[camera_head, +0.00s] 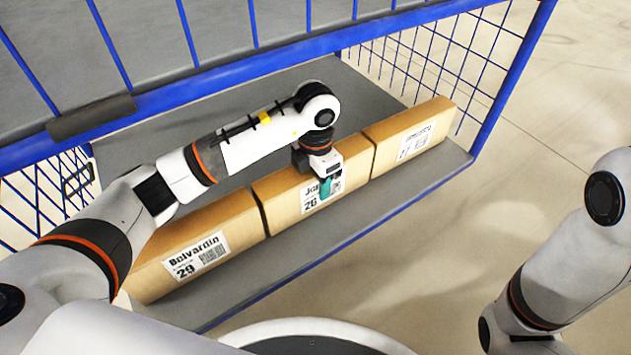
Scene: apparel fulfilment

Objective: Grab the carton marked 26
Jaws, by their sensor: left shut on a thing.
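The carton marked 26 (278,205) is a brown box in the middle of a row of cartons on the grey shelf. Its white label shows the 26, partly covered by my gripper. My left gripper (328,190) reaches down over this carton from above. It is shut on the carton at its upper front, beside the label. The fingertips are partly hidden. The carton still sits in line with its neighbours. My right arm shows at the right edge, with its gripper out of view.
A carton marked Belvardin 29 (200,245) stands close on the left, and another labelled carton (410,135) on the right. The blue wire cage (520,60) surrounds the shelf (440,175), with an upper deck above. The front side is open, with clear floor.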

